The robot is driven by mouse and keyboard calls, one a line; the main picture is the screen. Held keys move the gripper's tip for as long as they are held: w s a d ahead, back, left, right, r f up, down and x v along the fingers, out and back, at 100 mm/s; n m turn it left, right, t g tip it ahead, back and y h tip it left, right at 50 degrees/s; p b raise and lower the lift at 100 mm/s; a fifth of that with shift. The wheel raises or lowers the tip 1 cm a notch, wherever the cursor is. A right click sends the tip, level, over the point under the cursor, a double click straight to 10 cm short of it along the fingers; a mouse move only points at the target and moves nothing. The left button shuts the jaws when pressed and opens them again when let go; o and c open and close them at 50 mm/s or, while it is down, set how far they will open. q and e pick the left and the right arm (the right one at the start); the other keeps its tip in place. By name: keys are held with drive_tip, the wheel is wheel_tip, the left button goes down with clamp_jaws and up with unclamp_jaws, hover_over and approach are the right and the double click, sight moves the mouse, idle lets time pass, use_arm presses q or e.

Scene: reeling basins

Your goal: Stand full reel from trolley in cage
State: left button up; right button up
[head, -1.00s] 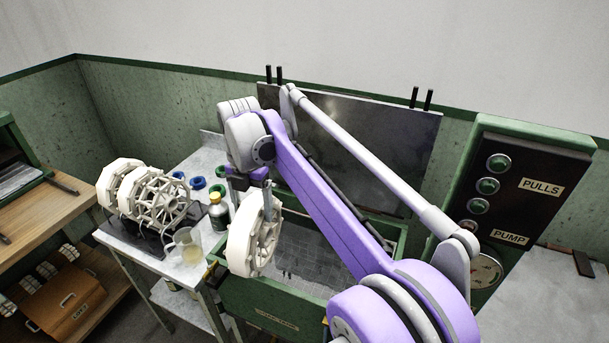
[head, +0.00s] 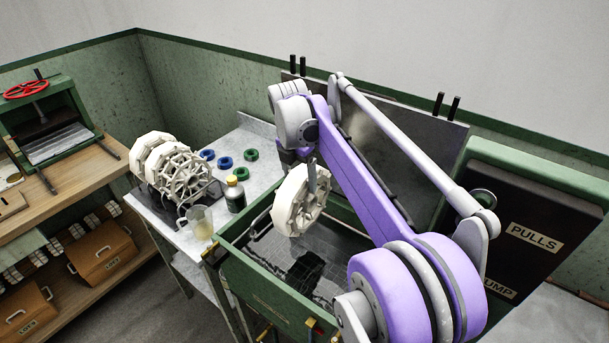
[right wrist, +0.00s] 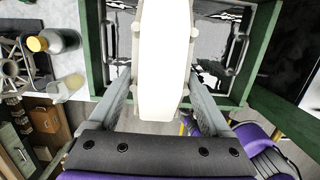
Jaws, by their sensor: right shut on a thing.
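My right gripper (head: 312,178) is shut on a white, many-sided reel (head: 293,207) and holds it upright above the green basin (head: 262,292). In the right wrist view the reel (right wrist: 163,60) stands edge-on between the two grey fingers. Wire handles (right wrist: 238,45) show at the basin's inner sides, apparently on the cage, whose body I cannot make out clearly. Other white reels (head: 183,172) stand in a rack on the metal trolley (head: 262,135) at the left. My left gripper is not in view.
A capped bottle (head: 235,194) and a clear jug (head: 199,222) stand on the trolley near the basin. Blue and green rings (head: 225,163) lie behind them. A dark control box (head: 530,225) flanks the basin at right. A wooden bench (head: 60,190) with a press is at far left.

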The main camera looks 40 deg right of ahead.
drive_tip(key=shift+a+f, duration=0.1)
drive_tip(key=shift+f, duration=0.5)
wheel_tip(320, 180, down, 9)
drive_tip(key=shift+f, duration=0.1)
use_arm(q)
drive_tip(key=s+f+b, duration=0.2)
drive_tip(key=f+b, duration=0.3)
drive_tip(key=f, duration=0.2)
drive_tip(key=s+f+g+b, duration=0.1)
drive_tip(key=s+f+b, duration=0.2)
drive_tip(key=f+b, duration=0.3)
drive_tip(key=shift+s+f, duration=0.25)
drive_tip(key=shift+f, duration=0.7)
use_arm(e)
wheel_tip(320, 180, down, 23)
drive_tip(key=shift+r, duration=0.2)
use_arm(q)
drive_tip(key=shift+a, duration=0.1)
use_arm(e)
drive_tip(key=o, duration=1.3)
drive_tip(key=shift+o, duration=0.2)
drive_tip(key=shift+r, duration=0.15)
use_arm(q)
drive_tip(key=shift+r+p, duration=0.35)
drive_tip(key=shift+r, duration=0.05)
use_arm(e)
wheel_tip(320, 180, up, 10)
drive_tip(key=a, duration=0.1)
drive_tip(key=shift+s+a+r, duration=0.2)
drive_tip(key=shift+a+r, duration=0.05)
